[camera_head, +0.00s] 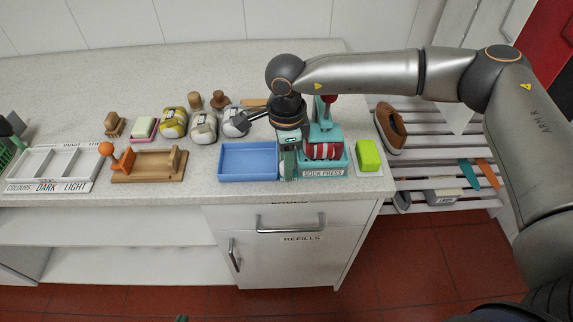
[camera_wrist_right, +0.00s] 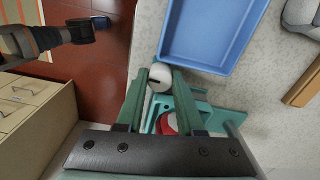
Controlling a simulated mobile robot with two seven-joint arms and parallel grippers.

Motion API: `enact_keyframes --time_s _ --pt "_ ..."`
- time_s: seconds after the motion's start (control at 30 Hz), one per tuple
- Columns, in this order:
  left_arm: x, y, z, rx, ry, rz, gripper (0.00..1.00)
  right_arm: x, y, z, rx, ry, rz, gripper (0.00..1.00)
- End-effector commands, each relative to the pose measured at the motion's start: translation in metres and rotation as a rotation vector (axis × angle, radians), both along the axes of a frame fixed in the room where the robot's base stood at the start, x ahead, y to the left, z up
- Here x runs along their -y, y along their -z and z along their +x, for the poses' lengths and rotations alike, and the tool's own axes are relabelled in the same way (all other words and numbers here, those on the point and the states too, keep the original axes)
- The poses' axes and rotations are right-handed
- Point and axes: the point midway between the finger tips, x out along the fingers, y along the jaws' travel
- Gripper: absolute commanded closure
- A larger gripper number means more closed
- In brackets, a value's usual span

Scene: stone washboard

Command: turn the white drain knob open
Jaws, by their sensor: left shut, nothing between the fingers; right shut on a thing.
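The white drain knob (camera_wrist_right: 160,77), a round cap with a dark slot, shows between the green fingertips in the right wrist view. My right gripper (camera_wrist_right: 162,82) is shut on it, a finger on each side. In the head view my right gripper (camera_head: 289,163) points down at the left front of the teal sock press (camera_head: 323,167), beside the blue tray (camera_head: 247,161); it hides the knob there. My left gripper (camera_head: 182,318) shows only as a small green tip at the bottom edge of the head view, shut and empty, away from the counter.
A red-and-white striped roll (camera_head: 323,150) sits in the press. A green block (camera_head: 368,155) stands right of it. A wooden holder (camera_head: 149,166) with an orange ball and a labelled white tray (camera_head: 48,187) are at the left. A slatted rack (camera_head: 438,171) with shoes stands at the right.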

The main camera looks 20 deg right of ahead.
Motion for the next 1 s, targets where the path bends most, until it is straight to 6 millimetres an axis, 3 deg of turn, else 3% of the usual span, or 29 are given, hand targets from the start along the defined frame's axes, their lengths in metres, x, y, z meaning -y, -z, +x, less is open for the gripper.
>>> enact_keyframes --time_s 0.73,0.77,0.83,1.0 --pt "-0.0001 0.0073 -0.0001 -0.001 0.000 0.000 1.00 0.0000 -0.0021 0.0015 0.005 -0.099 0.001 1.00" --pt "-0.0001 0.0073 -0.0001 -0.001 0.000 0.000 1.00 0.0000 -0.0021 0.0015 0.005 -0.098 0.001 0.60" --pt "-0.0001 0.0073 -0.0001 -0.001 0.000 0.000 1.00 0.0000 -0.0019 0.0014 0.005 -0.098 0.001 0.52" --pt "-0.0001 0.0075 -0.0001 -0.001 0.000 0.000 1.00 0.0000 -0.0011 0.0008 0.003 -0.097 0.001 0.51"
